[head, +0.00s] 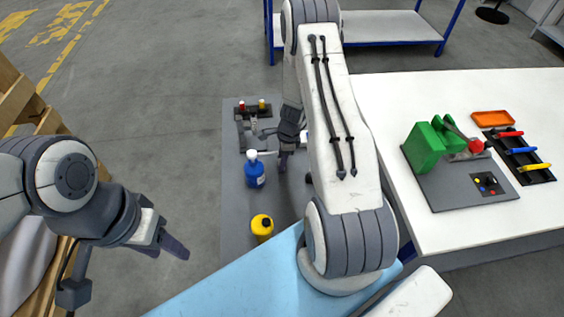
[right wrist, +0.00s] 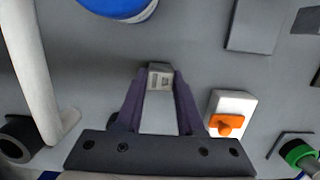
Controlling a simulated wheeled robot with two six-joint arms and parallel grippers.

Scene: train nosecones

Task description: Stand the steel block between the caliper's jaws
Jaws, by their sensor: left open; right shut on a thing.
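A small steel block (right wrist: 160,76) with a marked face sits between my right gripper's fingertips (right wrist: 160,84) in the right wrist view. My right gripper (head: 283,162) is shut on it, above the grey bench (head: 236,212) in the head view. The block is too small and covered to make out in the head view, and its height above the bench is unclear. A dark, angular fixture (head: 242,134) at the bench's far end may be the caliper; its jaws cannot be made out. My left gripper (head: 174,248) is open and empty, off the bench to the left.
A blue bottle (head: 255,174) stands just left of my right gripper. A yellow bottle (head: 262,226) stands nearer. A white block with an orange knob (right wrist: 229,122) lies right of the fingers. A white table (head: 385,100) at right holds a green machine (head: 426,147).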

